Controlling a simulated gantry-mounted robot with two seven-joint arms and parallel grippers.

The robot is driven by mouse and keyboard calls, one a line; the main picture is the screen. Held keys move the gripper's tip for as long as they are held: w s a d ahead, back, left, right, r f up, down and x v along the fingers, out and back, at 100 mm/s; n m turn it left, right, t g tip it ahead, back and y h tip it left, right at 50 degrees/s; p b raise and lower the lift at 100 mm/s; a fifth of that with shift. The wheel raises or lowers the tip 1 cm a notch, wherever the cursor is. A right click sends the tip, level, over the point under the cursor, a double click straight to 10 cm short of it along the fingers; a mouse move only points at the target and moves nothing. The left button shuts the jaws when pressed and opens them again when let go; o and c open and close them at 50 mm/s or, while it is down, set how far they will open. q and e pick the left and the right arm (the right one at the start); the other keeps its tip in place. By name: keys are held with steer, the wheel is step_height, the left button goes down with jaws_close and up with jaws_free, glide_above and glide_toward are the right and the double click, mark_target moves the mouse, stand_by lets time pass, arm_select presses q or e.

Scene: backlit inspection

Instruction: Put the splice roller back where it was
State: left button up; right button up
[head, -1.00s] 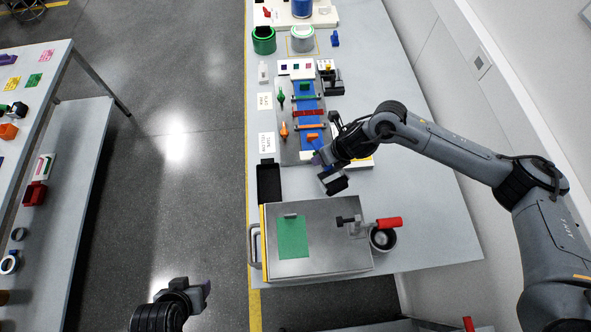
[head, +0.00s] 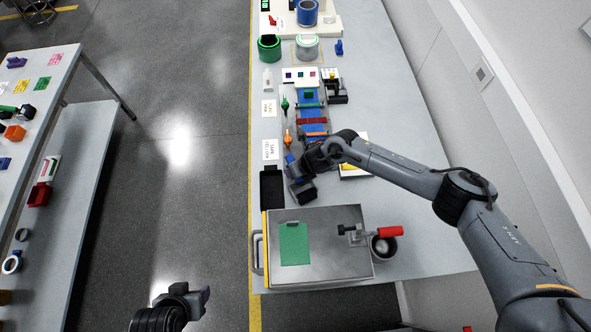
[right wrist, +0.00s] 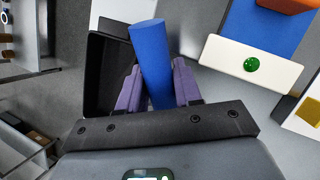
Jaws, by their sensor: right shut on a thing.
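My right gripper (right wrist: 157,84) has its purple fingers on both sides of a blue cylinder (right wrist: 150,52), which I take to be the splice roller, and is shut on it. The lower end is hidden by the gripper body. An open black tray (right wrist: 106,92) lies just beyond and to the left in the right wrist view; it also shows in the head view (head: 271,188), with nothing visible in it. In the head view my right gripper (head: 291,164) is just above and right of this tray. My left gripper (head: 190,298) is away from the bench, over the floor; its jaw opening is unclear.
The splicing plate with blue strip (head: 313,130) lies behind, beside white cards (head: 270,149). A side table (head: 62,75) stands left across an aisle.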

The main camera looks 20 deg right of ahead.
steer(key=shift+f, duration=0.2)
steer(key=shift+f, duration=0.15)
steer(key=o, duration=1)
steer(key=shift+s+d+r, duration=0.1)
steer(key=shift+d+r, duration=0.1)
steer(key=shift+r, duration=0.45)
steer(key=v, duration=1.1)
steer(key=shift+f, duration=0.1)
